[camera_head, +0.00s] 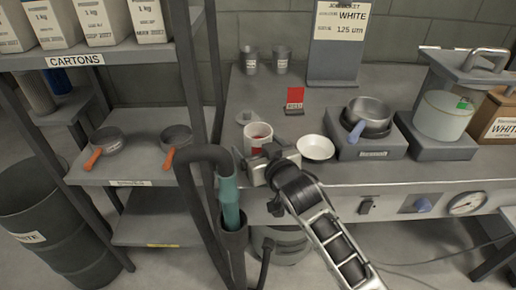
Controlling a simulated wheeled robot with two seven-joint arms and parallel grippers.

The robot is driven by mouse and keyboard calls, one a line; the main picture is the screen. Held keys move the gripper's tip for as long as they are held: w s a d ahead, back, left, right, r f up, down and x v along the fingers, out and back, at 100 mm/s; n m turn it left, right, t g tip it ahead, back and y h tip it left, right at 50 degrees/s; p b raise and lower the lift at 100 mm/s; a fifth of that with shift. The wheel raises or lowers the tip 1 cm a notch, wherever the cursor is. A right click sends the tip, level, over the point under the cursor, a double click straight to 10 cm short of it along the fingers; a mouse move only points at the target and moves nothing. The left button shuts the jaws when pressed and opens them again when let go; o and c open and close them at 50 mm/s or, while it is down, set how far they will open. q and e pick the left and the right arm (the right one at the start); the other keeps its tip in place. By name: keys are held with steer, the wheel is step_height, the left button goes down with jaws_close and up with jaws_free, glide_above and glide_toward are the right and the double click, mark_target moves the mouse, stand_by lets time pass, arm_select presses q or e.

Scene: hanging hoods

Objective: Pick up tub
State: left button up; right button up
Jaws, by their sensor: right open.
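My left gripper is not in view.
A white bowl (316,148) sits close right of the tub, and a red card (294,97) stands behind.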

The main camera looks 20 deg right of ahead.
steer(key=shift+w, duration=0.1)
steer(key=c, duration=0.9)
steer(key=shift+r, duration=0.15)
